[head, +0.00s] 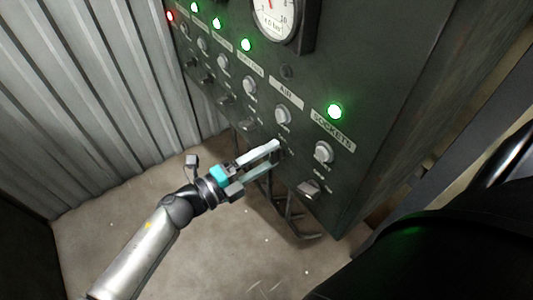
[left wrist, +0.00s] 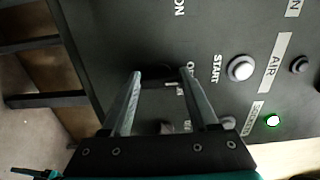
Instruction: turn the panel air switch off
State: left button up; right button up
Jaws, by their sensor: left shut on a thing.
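The dark panel (head: 385,130) has a column labelled AIR (head: 286,92), with a pale round button (head: 283,115) under the label. The AIR label also shows in the left wrist view (left wrist: 275,62). The lamp above it (head: 286,72) is dark. My left gripper (head: 277,150) is at the panel face below that button. Its fingers are shut on the air switch (left wrist: 160,73), a dark switch between the fingertips in the left wrist view. The fingers hide much of the switch, so its position cannot be told. My right gripper is not in view.
The SOCKETS column to the right has a lit green lamp (head: 334,111), a button (head: 323,152) and a switch (head: 309,189). More buttons and switches run to the left, below a gauge (head: 274,14). A corrugated wall (head: 90,100) stands at left. The floor (head: 200,250) looks clear.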

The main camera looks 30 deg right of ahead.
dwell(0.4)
pick_arm(q)
jog(key=o, duration=1.4)
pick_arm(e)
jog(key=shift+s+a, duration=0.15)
